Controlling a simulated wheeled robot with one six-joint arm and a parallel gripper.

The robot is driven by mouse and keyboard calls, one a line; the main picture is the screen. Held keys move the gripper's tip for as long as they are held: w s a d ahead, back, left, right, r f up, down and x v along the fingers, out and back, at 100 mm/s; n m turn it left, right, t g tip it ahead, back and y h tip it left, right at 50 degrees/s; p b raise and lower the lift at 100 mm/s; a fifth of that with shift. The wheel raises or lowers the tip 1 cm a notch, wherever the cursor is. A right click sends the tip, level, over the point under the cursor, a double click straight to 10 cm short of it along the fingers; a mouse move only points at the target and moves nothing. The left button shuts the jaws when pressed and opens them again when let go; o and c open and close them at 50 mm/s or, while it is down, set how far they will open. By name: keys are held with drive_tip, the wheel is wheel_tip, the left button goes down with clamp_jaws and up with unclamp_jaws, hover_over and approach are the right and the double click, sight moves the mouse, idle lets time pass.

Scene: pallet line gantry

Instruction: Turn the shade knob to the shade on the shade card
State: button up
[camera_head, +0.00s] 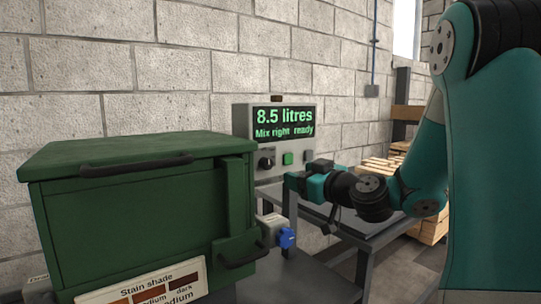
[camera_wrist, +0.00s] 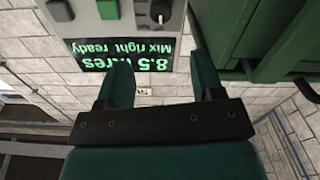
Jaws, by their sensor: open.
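A grey control panel (camera_head: 241,125) carries a black round knob (camera_head: 267,158) left of a green button (camera_head: 288,158). In the wrist view, which is upside down, the knob (camera_wrist: 160,10) shows a pale pointer mark. I cannot read a scale around it. The shade card (camera_head: 145,284) is on the green cabinet's front at the bottom of the head view. It reads "Stain shade" over brown swatches, with "medium" and "dark" legible and a larger, partly cut-off "...dium" below. My gripper (camera_head: 290,178) is open and empty, just below and right of the knob, apart from it. Its fingers also show in the wrist view (camera_wrist: 161,75).
The panel's screen (camera_head: 283,121) reads "8.5 litres, Mix right ready". The green cabinet (camera_head: 140,215) with black handles stands close at left. A blue fitting (camera_head: 286,238) on a pale box sits below the panel. A grey table (camera_head: 375,238) lies under my arm.

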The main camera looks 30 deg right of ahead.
sight(269, 165)
drive_tip(key=w+p, duration=0.1)
drive_tip(key=w, duration=0.2)
drive_tip(key=w+p, duration=0.2)
drive_tip(key=w, duration=0.2)
drive_tip(key=w+p, duration=0.1)
drive_tip(key=w, duration=0.2)
drive_tip(key=shift+w+a+p, duration=0.25)
drive_tip(key=shift+w+p, duration=0.05)
drive_tip(key=shift+p, duration=0.1)
drive_tip(key=shift+w+f, duration=0.1)
drive_tip(key=shift+w, duration=0.65)
drive_tip(key=shift+c, duration=0.4)
drive_tip(key=c, duration=0.8)
drive_tip(key=shift+c, duration=0.2)
